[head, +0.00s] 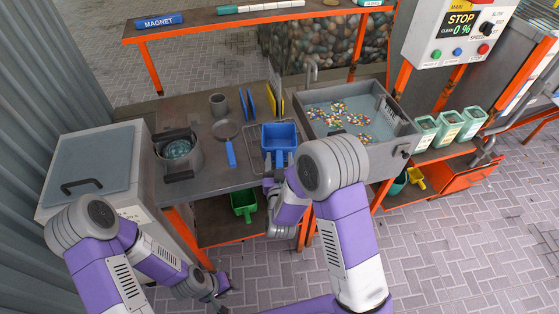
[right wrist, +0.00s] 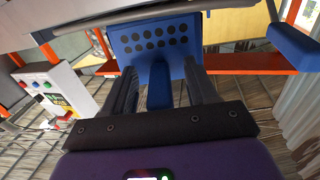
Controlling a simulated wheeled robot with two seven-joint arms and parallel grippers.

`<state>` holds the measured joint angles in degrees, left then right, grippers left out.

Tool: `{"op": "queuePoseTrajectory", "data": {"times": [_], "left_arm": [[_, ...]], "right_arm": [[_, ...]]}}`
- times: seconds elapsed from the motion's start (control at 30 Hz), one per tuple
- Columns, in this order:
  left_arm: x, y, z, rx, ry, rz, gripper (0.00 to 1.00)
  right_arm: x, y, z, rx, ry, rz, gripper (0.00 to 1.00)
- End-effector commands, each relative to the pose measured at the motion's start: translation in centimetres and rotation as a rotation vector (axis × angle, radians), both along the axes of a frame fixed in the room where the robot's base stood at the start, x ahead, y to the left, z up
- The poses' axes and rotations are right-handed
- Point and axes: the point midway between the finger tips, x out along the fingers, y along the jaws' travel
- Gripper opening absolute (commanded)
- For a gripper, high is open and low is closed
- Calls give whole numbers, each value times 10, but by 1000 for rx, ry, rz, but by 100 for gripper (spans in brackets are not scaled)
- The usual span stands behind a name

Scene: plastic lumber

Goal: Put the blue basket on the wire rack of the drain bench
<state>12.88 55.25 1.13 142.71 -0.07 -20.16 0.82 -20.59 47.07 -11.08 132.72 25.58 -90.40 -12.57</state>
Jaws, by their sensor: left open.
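The blue basket (head: 279,137) is at the right part of the drain bench (head: 205,180), over the wire rack (head: 252,141); I cannot tell whether it rests on the wires. In the right wrist view, its holed blue wall (right wrist: 155,42) is ahead, and its blue handle (right wrist: 159,88) points back at me. My right gripper (right wrist: 162,66) has a finger on each side of this handle; whether they press on it is unclear. In the head view, my right arm partly hides the gripper. My left gripper (head: 218,288) is open and empty, low in front of the bench.
A pot (head: 180,152), a pan (head: 225,130) and a cup (head: 218,104) stand left of the rack. A basin (head: 385,133) with coloured bits is to the right. A green basket (head: 243,204) sits on the lower shelf.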

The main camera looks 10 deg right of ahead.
Motion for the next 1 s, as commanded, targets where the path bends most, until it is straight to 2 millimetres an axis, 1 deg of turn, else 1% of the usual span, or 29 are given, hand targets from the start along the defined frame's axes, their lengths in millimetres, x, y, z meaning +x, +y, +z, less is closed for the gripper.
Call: {"op": "queuePoseTrajectory", "data": {"times": [0.27, 0.37, 0.6, 0.7, 0.8, 0.9, 0.97, 1.0], "left_arm": [[0, 0, 0, 0, 0, 0, 43], [0, 0, 0, 0, 0, 0, 43], [0, 0, 0, 0, 0, 0, 43], [0, 0, 0, 0, 0, 0, 43], [0, 0, -1, 0, 0, 0, 43], [0, 0, -1, 0, 0, 0, 43], [0, 0, -1, 0, 0, 0, 43], [0, 0, -1, 0, 0, 0, 43]], "right_arm": [[-3, 1, -1, 1, 3, 0, 57], [-13, 4, -1, 0, 4, 1, 57], [-53, 13, -1, -2, 5, 3, 57], [-65, 16, -1, 1, 3, 2, 57], [-72, 17, -1, 0, 2, 1, 57], [-74, 17, -1, 0, 2, 0, 57], [-74, 16, -4, 5, 14, 1, 57], [-73, 16, -9, 13, 33, 4, 57]]}}
